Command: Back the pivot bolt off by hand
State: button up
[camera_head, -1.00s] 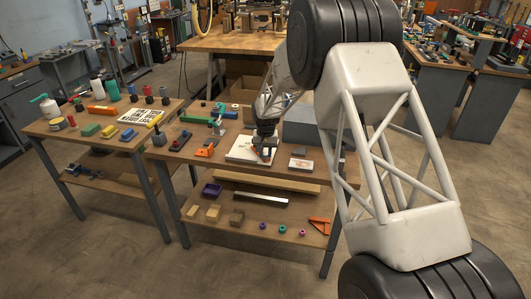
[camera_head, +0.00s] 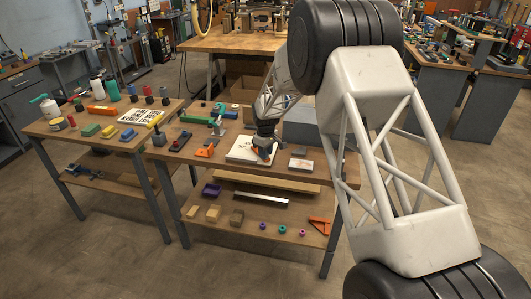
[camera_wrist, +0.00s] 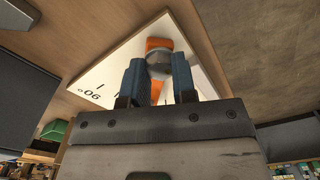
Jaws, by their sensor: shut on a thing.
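The pivot bolt (camera_wrist: 159,62) shows in the wrist view as a round grey head over an orange strip (camera_wrist: 158,44). The strip lies across a white board (camera_wrist: 95,85) with printed angle marks. My gripper (camera_wrist: 159,70) has its two blue fingers on either side of the bolt head and is shut on it. In the head view my gripper (camera_head: 265,148) points down at the white board (camera_head: 240,152) on the middle bench. The bolt is too small and covered to make out there. Its thread is hidden.
A small block on a pale plate (camera_head: 301,165) stands right of the board. An orange bracket (camera_head: 205,151) and a dark stand (camera_head: 180,140) are to its left, a grey box (camera_head: 300,134) behind right. The shelf below holds bars and small blocks.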

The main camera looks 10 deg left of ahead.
jog(key=n, duration=0.4)
jog(key=shift+f+n, duration=0.2)
jog(key=shift+n, duration=0.1)
jog(key=n, duration=0.3)
jog(key=shift+n, duration=0.4)
jog(key=n, duration=0.3)
jog(key=shift+n, duration=2)
jog(key=o, duration=0.9)
jog(key=shift+r, duration=0.25)
